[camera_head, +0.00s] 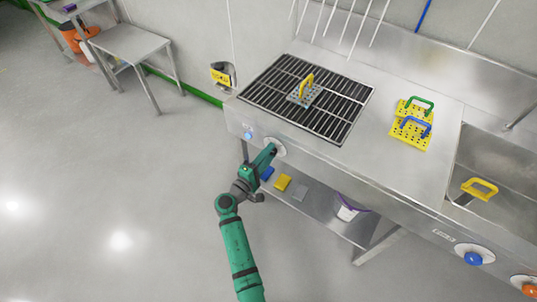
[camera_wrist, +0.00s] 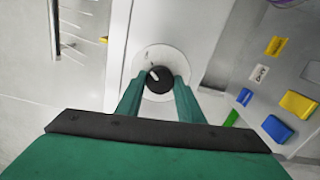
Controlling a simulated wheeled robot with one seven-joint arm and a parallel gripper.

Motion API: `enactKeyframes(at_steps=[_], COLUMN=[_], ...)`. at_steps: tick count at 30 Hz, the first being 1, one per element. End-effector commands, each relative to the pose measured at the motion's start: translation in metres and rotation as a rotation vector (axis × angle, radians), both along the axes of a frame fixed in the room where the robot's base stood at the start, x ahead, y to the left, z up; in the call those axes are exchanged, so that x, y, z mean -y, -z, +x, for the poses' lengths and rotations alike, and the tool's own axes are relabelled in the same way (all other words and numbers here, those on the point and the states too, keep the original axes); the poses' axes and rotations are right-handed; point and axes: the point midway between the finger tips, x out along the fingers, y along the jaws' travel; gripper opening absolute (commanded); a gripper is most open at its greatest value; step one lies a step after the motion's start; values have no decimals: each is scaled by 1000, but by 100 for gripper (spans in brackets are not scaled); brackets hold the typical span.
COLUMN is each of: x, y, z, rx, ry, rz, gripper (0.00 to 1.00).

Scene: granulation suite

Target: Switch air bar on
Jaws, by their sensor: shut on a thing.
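A black round knob (camera_wrist: 157,79) with a pale pointer mark sits on a white disc (camera_wrist: 146,56) on the front panel. In the head view the disc (camera_head: 275,147) shows on the steel bench front, below the black grate. My gripper (camera_wrist: 157,88) is shut on the knob, one green finger on each side. In the head view my gripper (camera_head: 272,151) reaches the panel from the front and hides the knob. The lettering by this knob cannot be read.
A blue knob (camera_head: 249,135) sits left of my gripper. A black grate (camera_head: 330,95) with a yellow-handled block (camera_head: 301,93) lies above. A lower shelf (camera_head: 325,212) holds yellow (camera_head: 283,182) and blue blocks and a white bucket (camera_head: 346,209).

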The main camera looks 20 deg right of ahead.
Motion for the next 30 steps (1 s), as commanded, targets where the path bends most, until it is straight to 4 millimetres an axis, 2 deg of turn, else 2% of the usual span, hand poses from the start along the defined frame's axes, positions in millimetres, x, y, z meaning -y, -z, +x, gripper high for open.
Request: enactKeyframes(at_steps=[9, 25, 26, 27, 30], x=[-2, -3, -3, -3, -2], y=[1, 1, 1, 1, 1], z=[0, 1, 1, 1, 0], rx=[87, 102, 102, 102, 102], ry=[-4, -5, -5, -5, -4], rz=[69, 81, 81, 81, 81], gripper=[12, 12, 41, 51, 53])
